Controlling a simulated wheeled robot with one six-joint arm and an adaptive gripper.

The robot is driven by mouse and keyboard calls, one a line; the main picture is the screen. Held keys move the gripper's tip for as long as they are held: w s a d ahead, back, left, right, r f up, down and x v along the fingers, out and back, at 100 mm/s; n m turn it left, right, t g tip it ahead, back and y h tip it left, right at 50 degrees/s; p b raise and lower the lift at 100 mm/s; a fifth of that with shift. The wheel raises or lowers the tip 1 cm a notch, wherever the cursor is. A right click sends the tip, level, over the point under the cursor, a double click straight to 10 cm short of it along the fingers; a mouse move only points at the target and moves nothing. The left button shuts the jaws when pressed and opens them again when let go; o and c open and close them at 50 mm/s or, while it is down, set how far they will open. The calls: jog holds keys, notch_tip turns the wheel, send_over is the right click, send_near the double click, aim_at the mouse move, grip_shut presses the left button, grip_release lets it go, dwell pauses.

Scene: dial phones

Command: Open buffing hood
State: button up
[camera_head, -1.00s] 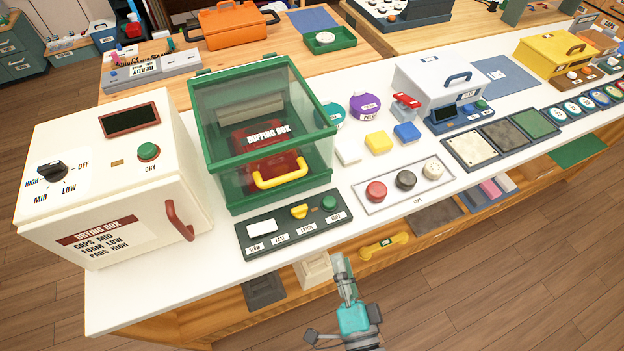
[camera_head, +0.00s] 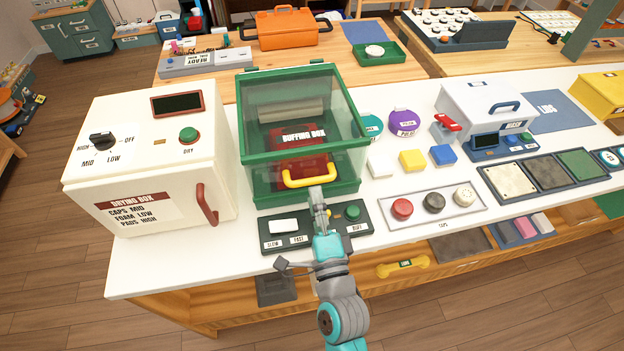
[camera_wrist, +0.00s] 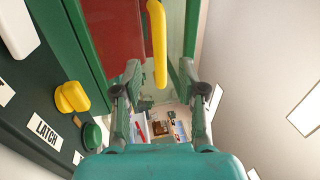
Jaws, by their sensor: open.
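The buffing box (camera_head: 302,135) has a clear hood with green edges, and the hood is down. Its yellow handle (camera_head: 309,178) is on the front and also shows in the wrist view (camera_wrist: 157,45). My gripper (camera_head: 318,192) is in front of the handle, above the control panel. In the wrist view, my open fingers (camera_wrist: 160,85) are on either side of the handle's line, with nothing gripped. I cannot tell whether they touch it.
The dark control panel (camera_head: 272,242) lies before the box, with a white switch and a green button (camera_head: 352,212). The cream drying box (camera_head: 150,160) stands to the left. A tray of caps (camera_head: 447,214) lies to the right.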

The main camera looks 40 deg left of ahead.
aim_at(311, 179)
jog(key=shift+x, duration=2.55)
grip_shut()
